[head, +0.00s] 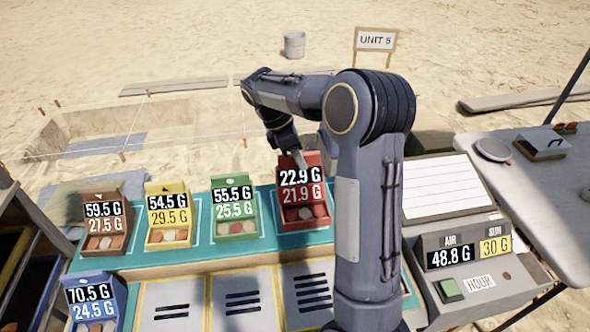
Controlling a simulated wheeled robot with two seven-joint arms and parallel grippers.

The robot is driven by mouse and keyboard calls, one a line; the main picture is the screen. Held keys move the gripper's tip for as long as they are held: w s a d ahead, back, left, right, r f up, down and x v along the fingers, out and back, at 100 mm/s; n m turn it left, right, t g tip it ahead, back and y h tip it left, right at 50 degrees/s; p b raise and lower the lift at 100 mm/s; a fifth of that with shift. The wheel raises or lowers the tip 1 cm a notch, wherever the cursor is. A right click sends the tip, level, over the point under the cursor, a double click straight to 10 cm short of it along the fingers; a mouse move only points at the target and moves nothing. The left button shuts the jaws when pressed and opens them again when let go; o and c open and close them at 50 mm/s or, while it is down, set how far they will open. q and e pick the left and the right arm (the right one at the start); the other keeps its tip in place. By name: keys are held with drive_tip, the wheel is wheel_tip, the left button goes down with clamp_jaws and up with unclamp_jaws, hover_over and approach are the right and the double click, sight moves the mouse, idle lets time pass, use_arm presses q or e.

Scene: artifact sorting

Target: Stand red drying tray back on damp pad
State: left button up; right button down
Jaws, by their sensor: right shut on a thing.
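The red drying tray (318,211) is upright over the right part of the teal pad (273,210). Its back board reads 22.9 G and 21.9 G, and several small pieces lie in it. My right gripper (299,160) reaches down to the top edge of the tray's back board and is shut on it. I cannot tell whether the tray's base touches the pad. My right arm hides the pad just right of the tray. My left gripper is not in view.
Green (235,215), yellow (169,218) and brown (106,226) trays stand in a row to the left. A blue tray (96,303) is at front left. A console (468,262) with a green button stands at right, reading 48.8 G and 30 G.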

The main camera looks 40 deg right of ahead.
drive_tip(key=w+d+f, duration=0.1)
drive_tip(key=w+f, duration=0.1)
drive_tip(key=f, duration=0.2)
drive_tip(key=w+d+f+p, duration=0.1)
drive_tip(key=w+f, duration=0.1)
drive_tip(key=f, duration=0.3)
drive_tip(key=shift+w+d, duration=0.3)
drive_tip(key=shift+w, duration=0.05)
drive_tip(key=shift+f, duration=0.2)
drive_tip(key=c, duration=1.3)
unclamp_jaws()
drive_tip(key=shift+r, duration=0.1)
